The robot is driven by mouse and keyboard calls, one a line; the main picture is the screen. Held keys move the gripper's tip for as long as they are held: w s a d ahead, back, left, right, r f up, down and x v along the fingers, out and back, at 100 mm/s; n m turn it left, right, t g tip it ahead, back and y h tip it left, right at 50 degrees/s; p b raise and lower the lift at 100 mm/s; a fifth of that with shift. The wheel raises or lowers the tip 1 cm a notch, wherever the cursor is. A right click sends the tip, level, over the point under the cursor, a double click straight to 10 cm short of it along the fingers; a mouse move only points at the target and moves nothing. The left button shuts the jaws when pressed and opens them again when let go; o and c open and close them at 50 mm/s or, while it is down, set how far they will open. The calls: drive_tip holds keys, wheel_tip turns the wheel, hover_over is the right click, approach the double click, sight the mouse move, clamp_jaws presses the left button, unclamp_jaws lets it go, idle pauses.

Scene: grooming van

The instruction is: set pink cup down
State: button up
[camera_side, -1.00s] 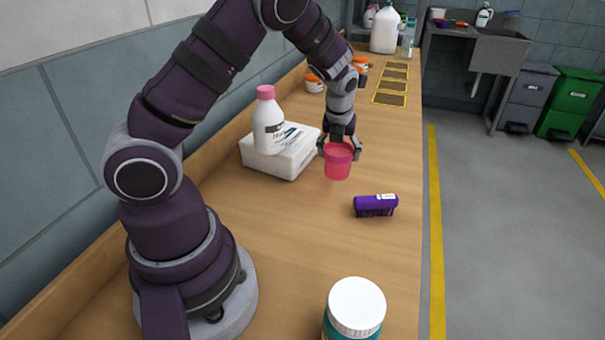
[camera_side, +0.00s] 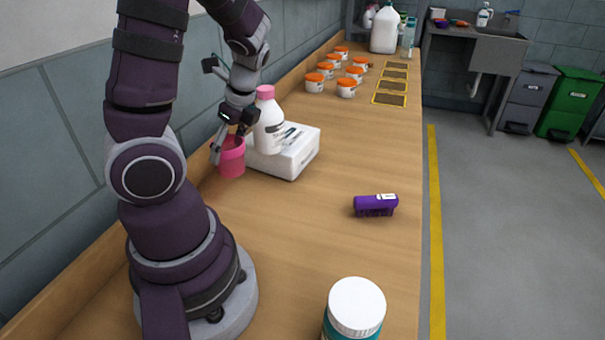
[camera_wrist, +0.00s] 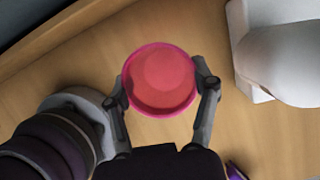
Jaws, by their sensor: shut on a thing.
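The pink cup (camera_side: 232,160) is upright in the side view, left of the white box and close to the back wall edge of the bench. My gripper (camera_side: 230,148) is shut on the cup, with a finger on either side of it. In the wrist view the cup (camera_wrist: 161,78) shows from above between the two fingers of my gripper (camera_wrist: 162,88), and its inside looks pink. I cannot tell whether the cup's base touches the wooden bench (camera_side: 310,240) or hangs slightly above it.
A white box (camera_side: 300,155) bears a white bottle (camera_side: 268,125) with a pink cap, just right of the cup. A purple object (camera_side: 375,206) lies on the bench. A white-lidded jar (camera_side: 355,308) stands in front. Several orange-lidded tubs (camera_side: 346,88) stand further back.

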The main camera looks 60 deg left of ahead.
drive_tip(key=shift+s+a+f+n+g, duration=0.15)
drive_tip(key=shift+s+f+n+g, duration=0.25)
drive_tip(key=shift+s+f+n, duration=0.4)
wheel_tip(320, 180, down, 6)
drive_tip(key=shift+f, duration=0.1)
drive_tip(key=shift+f, duration=0.1)
drive_tip(key=o, duration=0.9)
drive_tip(key=a+v, duration=0.1)
drive_tip(key=v, duration=1.1)
drive_tip(key=w+d+r+n+t+h, duration=0.1)
drive_tip(key=d+r+n+t, duration=0.1)
drive_tip(key=d, duration=0.3)
drive_tip(key=w+d+r+n+t+h, duration=0.1)
drive_tip(key=d+r+n+t, duration=0.1)
drive_tip(key=d+n+t, duration=0.2)
drive_tip(key=w+d+r+n+t+h, duration=0.1)
drive_tip(key=d+r+n+t, duration=0.2)
drive_tip(key=d, duration=0.4)
drive_tip(key=shift+w+h, duration=0.25)
drive_tip(key=shift+h, duration=0.05)
